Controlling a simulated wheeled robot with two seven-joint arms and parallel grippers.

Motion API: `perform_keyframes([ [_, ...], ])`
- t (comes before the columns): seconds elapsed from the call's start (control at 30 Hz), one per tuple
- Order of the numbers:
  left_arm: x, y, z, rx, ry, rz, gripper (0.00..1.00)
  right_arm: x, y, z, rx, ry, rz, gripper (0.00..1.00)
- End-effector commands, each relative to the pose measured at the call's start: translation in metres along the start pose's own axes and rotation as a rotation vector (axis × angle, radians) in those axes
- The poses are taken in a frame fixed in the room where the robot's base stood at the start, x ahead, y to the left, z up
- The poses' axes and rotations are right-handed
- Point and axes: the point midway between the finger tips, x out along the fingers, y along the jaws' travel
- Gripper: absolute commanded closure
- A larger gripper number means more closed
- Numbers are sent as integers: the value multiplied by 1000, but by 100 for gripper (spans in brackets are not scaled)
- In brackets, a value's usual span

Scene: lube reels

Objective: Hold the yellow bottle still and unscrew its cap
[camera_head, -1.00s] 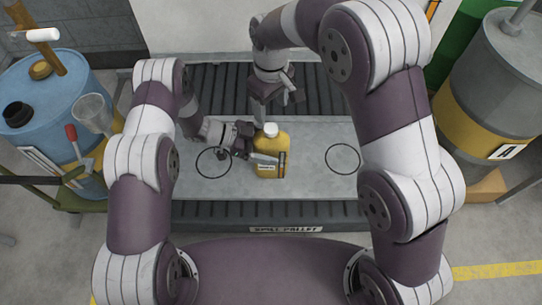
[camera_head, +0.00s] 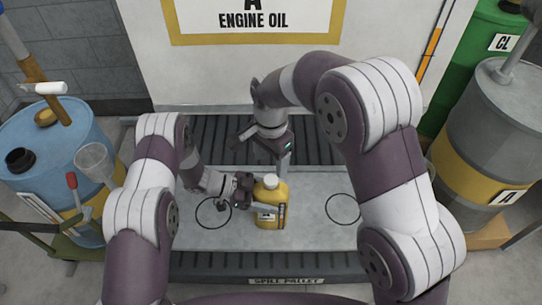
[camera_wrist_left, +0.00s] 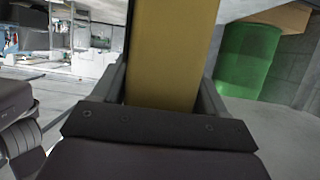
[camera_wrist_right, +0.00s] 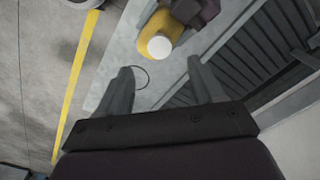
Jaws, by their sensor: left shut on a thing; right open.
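The yellow bottle (camera_head: 270,204) stands upright on the grey board of the spill pallet, between two black circles. Its white cap (camera_head: 271,180) is on top; it also shows in the right wrist view (camera_wrist_right: 159,47). My left gripper (camera_head: 262,205) is shut on the bottle's body from the left. In the left wrist view the yellow bottle side (camera_wrist_left: 170,50) fills the space between the fingers. My right gripper (camera_head: 282,163) is open and empty, above and behind the cap. In the right wrist view the cap lies beyond the open fingers (camera_wrist_right: 158,85), apart from them.
The grey board (camera_head: 310,215) is clear around the bottle, with the right circle (camera_head: 343,209) empty. A blue drum (camera_head: 50,150) with a funnel stands at left. A grey and yellow drum (camera_head: 490,130) and a green drum (camera_head: 490,45) stand at right.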

Motion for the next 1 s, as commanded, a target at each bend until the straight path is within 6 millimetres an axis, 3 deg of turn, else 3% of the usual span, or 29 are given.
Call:
perform_keyframes([
  [0.33,0,0,0,1,1,0,100,62,1,0,3,-1,4,33],
  [0.7,0,0,-1,1,1,0,100,74,1,0,2,0,1,33],
  [0.77,0,0,-1,1,1,0,100,74,1,0,2,0,1,49],
  [0.9,0,0,-1,1,1,0,100,73,1,0,2,0,1,93],
  [1.0,0,0,-1,1,1,-1,100,73,1,0,2,0,1,93],
])
